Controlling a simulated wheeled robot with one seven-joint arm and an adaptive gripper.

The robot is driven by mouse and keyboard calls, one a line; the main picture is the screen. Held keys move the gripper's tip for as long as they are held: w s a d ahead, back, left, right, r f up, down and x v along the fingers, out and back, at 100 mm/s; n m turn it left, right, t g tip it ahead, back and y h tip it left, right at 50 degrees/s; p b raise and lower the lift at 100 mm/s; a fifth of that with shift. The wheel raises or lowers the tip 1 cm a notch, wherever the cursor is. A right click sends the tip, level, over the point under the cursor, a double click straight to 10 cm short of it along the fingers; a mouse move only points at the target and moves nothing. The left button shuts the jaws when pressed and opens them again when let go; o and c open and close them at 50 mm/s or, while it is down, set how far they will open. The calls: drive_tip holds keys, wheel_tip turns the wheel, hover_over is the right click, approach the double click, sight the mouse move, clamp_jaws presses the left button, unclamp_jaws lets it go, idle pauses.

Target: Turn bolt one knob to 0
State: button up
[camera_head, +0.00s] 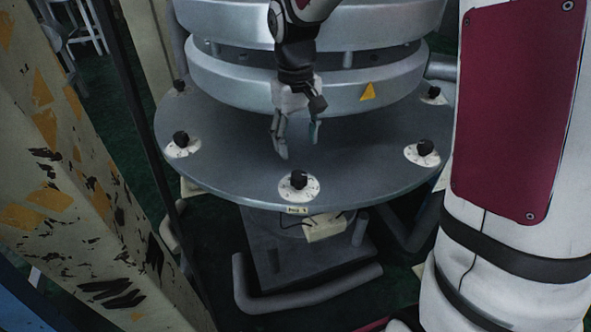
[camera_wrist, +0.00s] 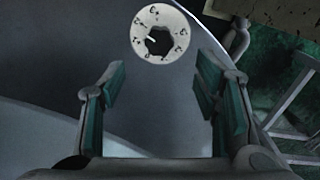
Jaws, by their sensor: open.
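Several black knobs on round white dials stand around the rim of a grey round plate (camera_head: 240,165). The front knob (camera_head: 298,181) has a small label (camera_head: 297,210) below it on the plate's edge, too small to read surely. My gripper (camera_head: 298,143) points down, open and empty, above the plate and behind the front knob, apart from it. In the wrist view a black knob (camera_wrist: 159,41) on a dial shows beyond my open fingers (camera_wrist: 160,88). I cannot tell which knob this is.
Other knobs sit at left (camera_head: 181,140) and right (camera_head: 425,148). A silver ringed drum (camera_head: 230,85) with a yellow warning sticker (camera_head: 368,92) rises behind my gripper. A pale, paint-worn panel (camera_head: 60,170) stands at left. The plate's front is clear between knobs.

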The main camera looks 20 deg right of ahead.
sight(299, 175)
drive_tip(key=f, duration=1.1)
drive_tip(key=shift+d, duration=0.2)
drive_tip(key=shift+r, duration=0.1)
drive_tip(key=c, duration=1.1)
